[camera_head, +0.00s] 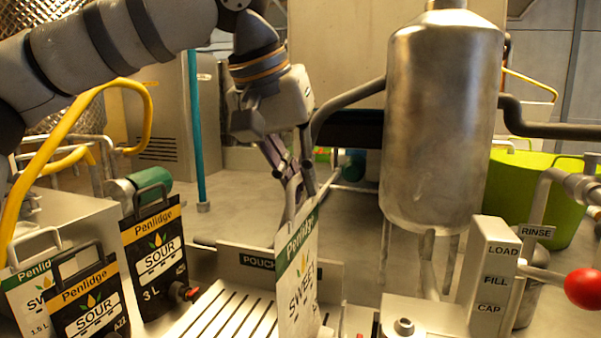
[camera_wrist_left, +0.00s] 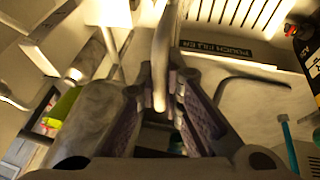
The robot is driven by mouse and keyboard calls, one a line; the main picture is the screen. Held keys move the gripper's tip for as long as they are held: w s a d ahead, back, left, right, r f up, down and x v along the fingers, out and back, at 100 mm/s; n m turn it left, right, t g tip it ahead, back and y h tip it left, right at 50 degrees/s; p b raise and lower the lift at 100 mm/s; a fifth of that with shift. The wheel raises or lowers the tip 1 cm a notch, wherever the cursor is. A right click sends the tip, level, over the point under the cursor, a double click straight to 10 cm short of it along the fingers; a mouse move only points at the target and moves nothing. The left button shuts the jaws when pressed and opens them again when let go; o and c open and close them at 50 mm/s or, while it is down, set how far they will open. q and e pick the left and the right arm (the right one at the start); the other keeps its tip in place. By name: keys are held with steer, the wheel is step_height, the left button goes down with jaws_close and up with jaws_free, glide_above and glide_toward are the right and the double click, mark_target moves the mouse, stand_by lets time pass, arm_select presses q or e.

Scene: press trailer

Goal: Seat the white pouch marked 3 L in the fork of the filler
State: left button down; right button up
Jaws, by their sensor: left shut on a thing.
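My left gripper (camera_head: 306,182) is shut on the grey handle at the top of a white pouch (camera_head: 297,275) with a green band, lettered Penlidge and partly readable as SWEET. The pouch hangs upright, turned nearly edge-on, in front of the sign of the filler. Its volume mark cannot be read. In the wrist view the grey handle (camera_wrist_left: 162,65) runs between the left gripper's fingers (camera_wrist_left: 165,95). The filler has a slatted tray (camera_head: 222,312) and a post (camera_head: 490,270) marked LOAD, FILL and CAP. I cannot make out the fork clearly. My right gripper is out of view.
Black SOUR pouches (camera_head: 155,262) and a white 1.5 L pouch (camera_head: 30,300) stand at the left. A metal tank (camera_head: 440,120) stands behind the filler. A red-knobbed lever (camera_head: 583,289) juts out at the right. A green tub (camera_head: 540,195) stands behind it.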

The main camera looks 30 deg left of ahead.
arm_select(q)
steer(key=c, duration=1.7)
jaws_free()
steer(key=shift+o, duration=0.2)
